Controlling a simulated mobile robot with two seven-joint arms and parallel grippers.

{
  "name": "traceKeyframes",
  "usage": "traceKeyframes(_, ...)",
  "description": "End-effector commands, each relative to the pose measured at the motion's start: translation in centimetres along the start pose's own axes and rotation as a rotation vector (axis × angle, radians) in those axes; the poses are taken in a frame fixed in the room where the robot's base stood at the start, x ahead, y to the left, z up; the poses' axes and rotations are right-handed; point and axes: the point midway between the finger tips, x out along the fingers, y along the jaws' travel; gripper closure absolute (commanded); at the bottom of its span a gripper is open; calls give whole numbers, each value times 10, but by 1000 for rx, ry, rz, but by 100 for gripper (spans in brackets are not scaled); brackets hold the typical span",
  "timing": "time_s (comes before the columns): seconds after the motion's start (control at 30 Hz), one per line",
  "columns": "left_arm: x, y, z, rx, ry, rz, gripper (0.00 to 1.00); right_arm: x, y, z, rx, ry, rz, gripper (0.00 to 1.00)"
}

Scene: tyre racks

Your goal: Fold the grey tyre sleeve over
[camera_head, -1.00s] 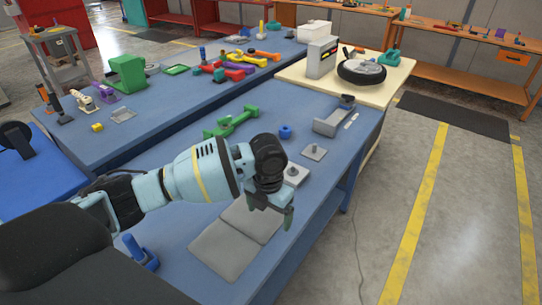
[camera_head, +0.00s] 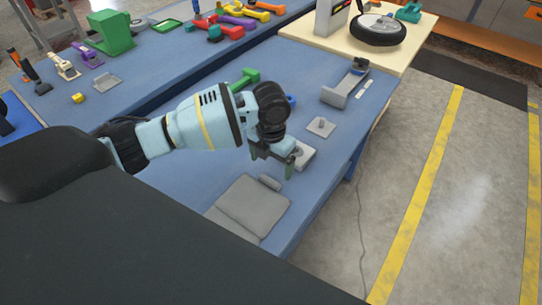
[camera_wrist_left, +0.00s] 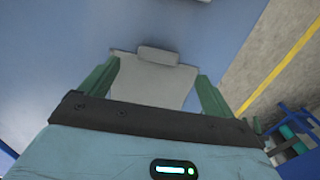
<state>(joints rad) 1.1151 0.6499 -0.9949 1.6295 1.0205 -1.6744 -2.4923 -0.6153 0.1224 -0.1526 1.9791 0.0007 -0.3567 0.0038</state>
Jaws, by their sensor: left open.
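The grey tyre sleeve (camera_head: 254,203) lies flat on the blue bench near its front right edge. A crease crosses it, and a small raised tab (camera_head: 270,183) stands at its far end. My dark body hides its near part in the head view. My left gripper (camera_head: 272,164) is open and empty, above the bench just beyond the tab. In the left wrist view the sleeve (camera_wrist_left: 150,88) and its tab (camera_wrist_left: 158,55) show between the two green fingers of my left gripper (camera_wrist_left: 158,72). The fingers look clear of the sleeve. My right gripper is out of view.
A grey block (camera_head: 304,157), a small grey plate (camera_head: 321,127) and a grey holder (camera_head: 344,88) stand beyond my gripper. A green dumbbell-like piece (camera_head: 246,78) is partly behind my arm.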

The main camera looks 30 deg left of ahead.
Motion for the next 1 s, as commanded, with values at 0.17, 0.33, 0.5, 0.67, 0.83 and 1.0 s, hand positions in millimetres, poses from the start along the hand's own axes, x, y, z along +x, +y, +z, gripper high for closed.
traceKeyframes(0.17,28,0,-1,-2,5,0,11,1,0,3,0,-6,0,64)
traceKeyframes(0.33,50,0,-1,0,3,1,11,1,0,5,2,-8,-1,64)
traceKeyframes(0.5,62,0,0,0,1,1,11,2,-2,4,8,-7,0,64)
traceKeyframes(0.67,65,0,0,0,0,2,11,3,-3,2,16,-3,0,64)
traceKeyframes(0.83,65,0,0,0,0,2,11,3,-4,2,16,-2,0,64)
traceKeyframes(1.0,65,0,0,0,0,1,31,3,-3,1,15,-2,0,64)
